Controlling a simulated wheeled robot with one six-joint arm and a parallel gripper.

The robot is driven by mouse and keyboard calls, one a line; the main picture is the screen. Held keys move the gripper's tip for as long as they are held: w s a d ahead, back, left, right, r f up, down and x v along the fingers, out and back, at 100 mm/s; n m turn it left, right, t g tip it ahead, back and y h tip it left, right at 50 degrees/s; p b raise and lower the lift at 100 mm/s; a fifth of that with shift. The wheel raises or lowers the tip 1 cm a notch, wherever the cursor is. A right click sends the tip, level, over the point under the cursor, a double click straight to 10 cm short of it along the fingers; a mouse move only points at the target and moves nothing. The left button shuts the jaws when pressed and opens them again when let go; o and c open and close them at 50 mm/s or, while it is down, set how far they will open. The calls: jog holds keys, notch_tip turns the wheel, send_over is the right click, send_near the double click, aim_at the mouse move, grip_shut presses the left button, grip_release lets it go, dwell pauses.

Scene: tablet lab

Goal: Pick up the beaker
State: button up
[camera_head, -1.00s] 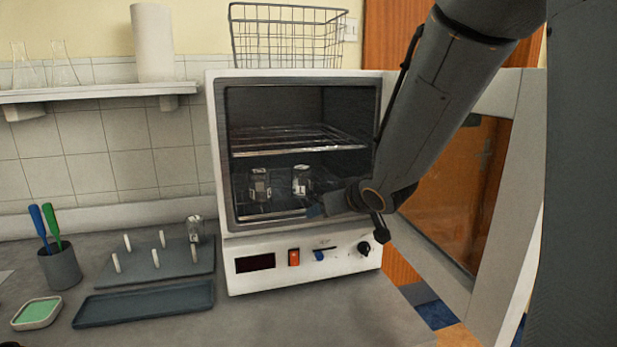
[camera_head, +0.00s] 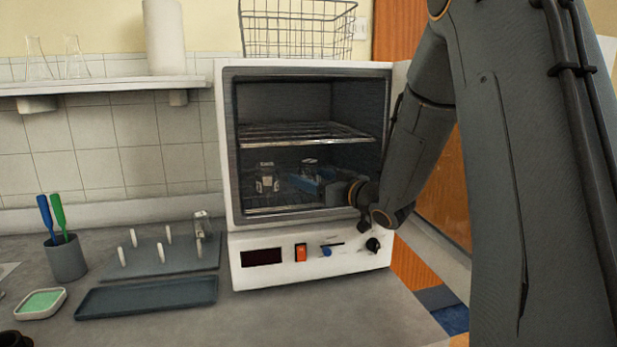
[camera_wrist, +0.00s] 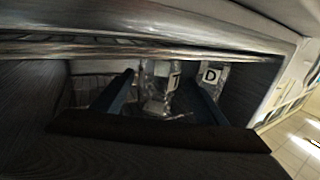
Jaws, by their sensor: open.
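Two small clear glass beakers stand on the lower level inside the open oven (camera_head: 230,150). In the head view, the left beaker (camera_head: 267,177) has a dark-edged label, and the right beaker (camera_head: 310,167) is partly hidden by my gripper. My gripper (camera_head: 312,186) reaches into the oven from the right, at the right beaker. In the wrist view, a beaker labelled T (camera_wrist: 162,88) shows between the blue fingers of my open gripper (camera_wrist: 164,82). A beaker labelled D (camera_wrist: 212,76) shows behind the right finger. I cannot tell whether the fingers touch glass.
A wire shelf (camera_head: 300,132) spans the oven above the beakers. A peg rack (camera_head: 150,256) with glassware (camera_head: 201,224) on one peg, a dark tray (camera_head: 148,297) and a pen cup (camera_head: 66,259) stand left. The counter before the oven is mostly clear.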

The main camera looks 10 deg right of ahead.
jog(key=p+x, duration=0.2)
jog(key=x, duration=0.3)
jog(key=shift+w+r, duration=0.2)
jog(key=shift+w, duration=0.05)
jog(key=shift+d, duration=0.1)
jog(key=c, duration=1.1)
jog(key=shift+c, duration=0.2)
